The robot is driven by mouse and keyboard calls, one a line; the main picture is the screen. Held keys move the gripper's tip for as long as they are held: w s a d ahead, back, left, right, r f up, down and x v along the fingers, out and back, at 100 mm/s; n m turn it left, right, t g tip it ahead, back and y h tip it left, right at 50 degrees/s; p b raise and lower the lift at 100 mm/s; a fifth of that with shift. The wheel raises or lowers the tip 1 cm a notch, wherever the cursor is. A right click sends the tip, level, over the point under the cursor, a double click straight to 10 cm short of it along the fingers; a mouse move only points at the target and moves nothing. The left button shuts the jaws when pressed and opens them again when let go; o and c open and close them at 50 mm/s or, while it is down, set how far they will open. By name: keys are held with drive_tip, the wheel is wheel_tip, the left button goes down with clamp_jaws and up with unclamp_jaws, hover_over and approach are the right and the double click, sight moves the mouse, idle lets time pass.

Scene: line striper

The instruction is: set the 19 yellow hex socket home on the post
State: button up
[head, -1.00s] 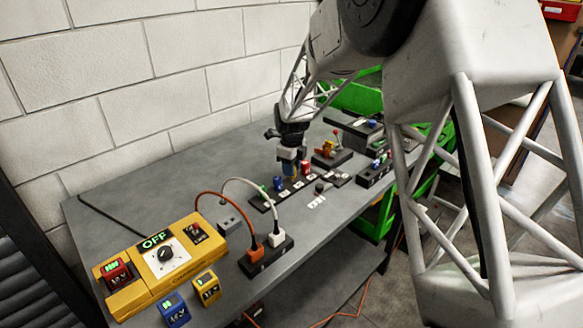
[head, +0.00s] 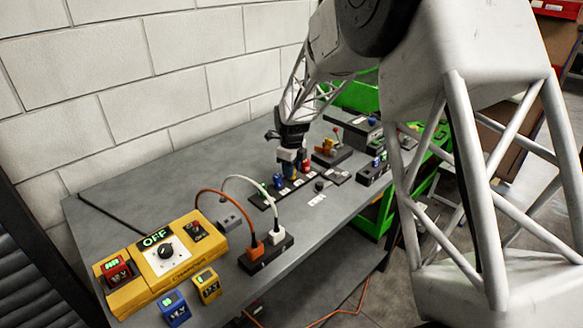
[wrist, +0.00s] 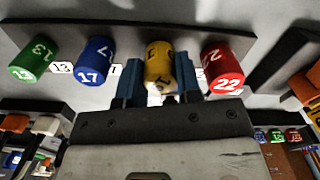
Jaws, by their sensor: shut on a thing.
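The yellow socket (wrist: 158,68) stands in the wrist view between the blue 17 socket (wrist: 93,62) and the red 22 socket (wrist: 222,68). My gripper (wrist: 160,88) has its two blue fingers on either side of it, shut on it. The yellow socket is in line with the others along the dark rail (wrist: 125,32). Its post is hidden, so I cannot tell how far down it sits. In the head view my gripper (head: 290,168) points down at the rail, and its fingers mostly cover the yellow socket.
The green 13 socket (wrist: 35,58) stands at the rail's left end in the wrist view. In the head view a yellow charger (head: 160,262) and a black block with orange and white plugs (head: 266,250) stand nearer. Dark fixtures (head: 333,153) lie beyond the rail.

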drive_tip(key=shift+f, duration=0.15)
drive_tip(key=o, duration=1.3)
drive_tip(key=shift+r, duration=0.2)
drive_tip(key=shift+r, duration=3.3)
